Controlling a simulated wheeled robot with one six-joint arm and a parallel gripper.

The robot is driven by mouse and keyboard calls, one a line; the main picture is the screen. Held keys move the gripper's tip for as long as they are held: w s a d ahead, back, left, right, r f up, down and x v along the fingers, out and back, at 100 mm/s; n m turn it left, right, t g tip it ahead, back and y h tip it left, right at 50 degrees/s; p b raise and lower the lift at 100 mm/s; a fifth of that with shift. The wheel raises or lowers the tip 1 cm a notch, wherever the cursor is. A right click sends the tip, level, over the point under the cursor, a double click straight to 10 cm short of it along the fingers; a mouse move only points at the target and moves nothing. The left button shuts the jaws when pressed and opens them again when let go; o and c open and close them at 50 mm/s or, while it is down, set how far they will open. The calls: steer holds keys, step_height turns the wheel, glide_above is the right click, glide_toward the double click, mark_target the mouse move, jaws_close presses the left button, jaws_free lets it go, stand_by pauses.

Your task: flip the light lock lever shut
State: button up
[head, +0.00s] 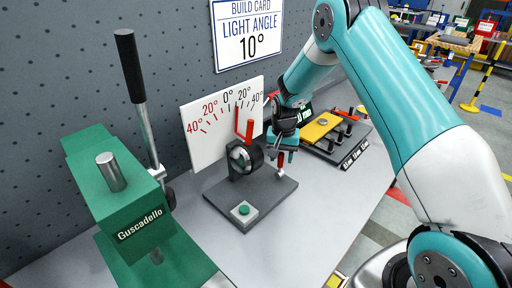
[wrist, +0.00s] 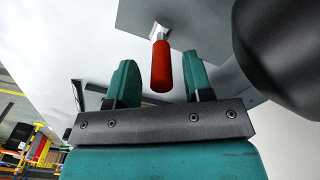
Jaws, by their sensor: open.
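The light lock lever has a red handle (head: 281,159) on a short silver stem, at the back right corner of the dark base plate (head: 265,196). In the wrist view the red handle (wrist: 161,66) stands between the two teal fingers of my gripper (wrist: 160,62), with gaps on both sides. The gripper (head: 281,152) is open and close around the handle. The light (head: 242,158), a black ring with a lens, sits on the plate with a red pointer (head: 249,131) in front of the angle scale (head: 207,132). The lever's pivot is hard to make out.
A green button (head: 244,210) is on the plate's front. A green press (head: 117,190) with a black-handled lever stands at left. A dark rack (head: 337,137) with a yellow block lies at right. A build card (head: 248,32) reads 10°. The front bench is clear.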

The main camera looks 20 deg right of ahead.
step_height(320, 180, up, 16)
steer(key=b, duration=0.4)
steer(key=s+a+r+n+y+b, duration=0.1)
steer(key=s+a+r+n, duration=0.1)
steer(key=s+a+n, duration=0.2)
steer(key=s+a+r+n+y+b, duration=0.1)
steer(key=s+a+n, duration=0.3)
steer(key=s+a, duration=0.6)
steer(key=shift+s+a+r+n+t, duration=0.3)
steer(key=shift+s+a+r, duration=0.05)
steer(key=shift+s, duration=1.45)
